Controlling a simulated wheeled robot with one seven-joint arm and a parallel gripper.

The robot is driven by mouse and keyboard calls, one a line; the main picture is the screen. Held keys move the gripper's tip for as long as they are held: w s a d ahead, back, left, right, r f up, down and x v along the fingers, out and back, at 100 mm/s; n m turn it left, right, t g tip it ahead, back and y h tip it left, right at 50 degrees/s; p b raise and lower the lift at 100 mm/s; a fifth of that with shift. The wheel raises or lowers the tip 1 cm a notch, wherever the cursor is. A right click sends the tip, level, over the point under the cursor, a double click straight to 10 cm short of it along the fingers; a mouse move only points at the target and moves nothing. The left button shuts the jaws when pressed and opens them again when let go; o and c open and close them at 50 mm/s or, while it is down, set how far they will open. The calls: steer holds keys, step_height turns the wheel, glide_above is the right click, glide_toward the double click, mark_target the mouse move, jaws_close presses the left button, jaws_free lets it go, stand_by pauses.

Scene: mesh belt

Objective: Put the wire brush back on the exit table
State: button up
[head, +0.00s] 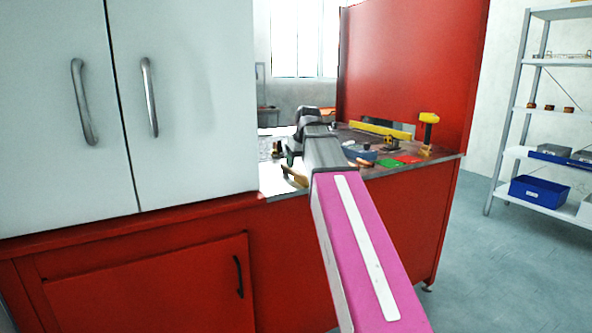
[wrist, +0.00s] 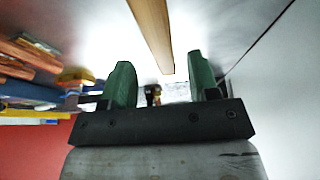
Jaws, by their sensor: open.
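A long wooden handle, which looks like the wire brush's, shows in the wrist view (wrist: 152,35). It also shows in the head view (head: 294,177) near the front edge of the metal-topped table (head: 274,185). Its bristles cannot be made out. My gripper (head: 289,156) is open and empty over the table, close to the handle. In the wrist view its two green fingers (wrist: 162,72) stand apart, with the handle's near end showing in the gap between them. I cannot tell how far the handle is from the fingers. My arm hides part of the tabletop.
A white cabinet (head: 190,95) stands close on the left. Farther along the table are a yellow bar (head: 380,130), a yellow-headed tool (head: 428,130), a red card (head: 408,159) and a green card (head: 390,164). A red panel (head: 410,70) rises behind. Metal shelving (head: 515,108) stands right.

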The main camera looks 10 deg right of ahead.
steer(key=v, duration=0.6)
steer(key=shift+r, duration=0.45)
steer(key=shift+s, duration=0.2)
stand_by(0.7)
